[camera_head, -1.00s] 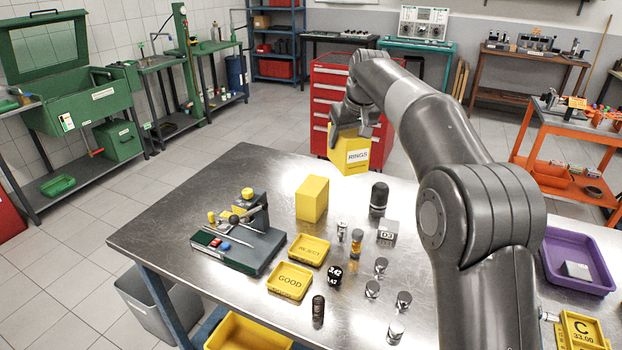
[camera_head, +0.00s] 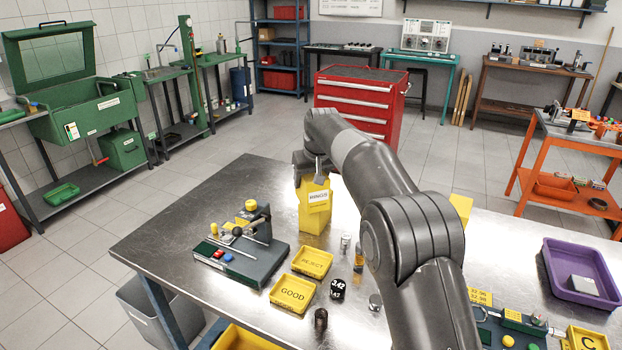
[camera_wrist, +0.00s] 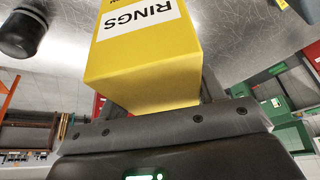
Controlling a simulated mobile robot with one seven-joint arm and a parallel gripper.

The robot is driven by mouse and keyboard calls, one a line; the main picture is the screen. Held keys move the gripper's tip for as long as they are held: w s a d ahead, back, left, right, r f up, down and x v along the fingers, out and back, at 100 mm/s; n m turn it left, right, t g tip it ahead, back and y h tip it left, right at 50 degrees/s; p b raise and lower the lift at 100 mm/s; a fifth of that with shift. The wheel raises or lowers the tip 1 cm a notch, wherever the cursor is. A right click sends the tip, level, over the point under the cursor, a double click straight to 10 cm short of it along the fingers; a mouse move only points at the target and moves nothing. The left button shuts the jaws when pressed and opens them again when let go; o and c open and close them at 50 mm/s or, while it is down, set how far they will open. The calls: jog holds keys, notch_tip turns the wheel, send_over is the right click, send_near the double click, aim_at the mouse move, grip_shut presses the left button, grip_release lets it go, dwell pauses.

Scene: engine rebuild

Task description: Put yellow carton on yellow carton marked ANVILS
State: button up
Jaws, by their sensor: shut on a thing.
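My gripper (camera_head: 312,178) is shut on the yellow carton marked RINGS (camera_head: 318,194), which also fills the middle of the wrist view (camera_wrist: 150,65). Another plain yellow carton (camera_head: 313,224) stands on the metal bench. In the head view the held carton overlaps the upper part of the standing one. I cannot tell whether the two touch or whether the held one is squarely above. No ANVILS marking is readable on the standing carton.
A green-grey gauge stand (camera_head: 240,250) is left of the cartons. Yellow REJECT (camera_head: 312,262) and GOOD (camera_head: 292,294) trays lie in front. Small metal parts stand to the right, partly hidden by my arm. A black cylinder (camera_wrist: 20,32) shows in the wrist view.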

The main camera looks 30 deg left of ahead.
jog(key=o, duration=1.1)
jog(key=shift+f, duration=0.15)
jog(key=v, duration=1.2)
jog(key=shift+r, duration=0.2)
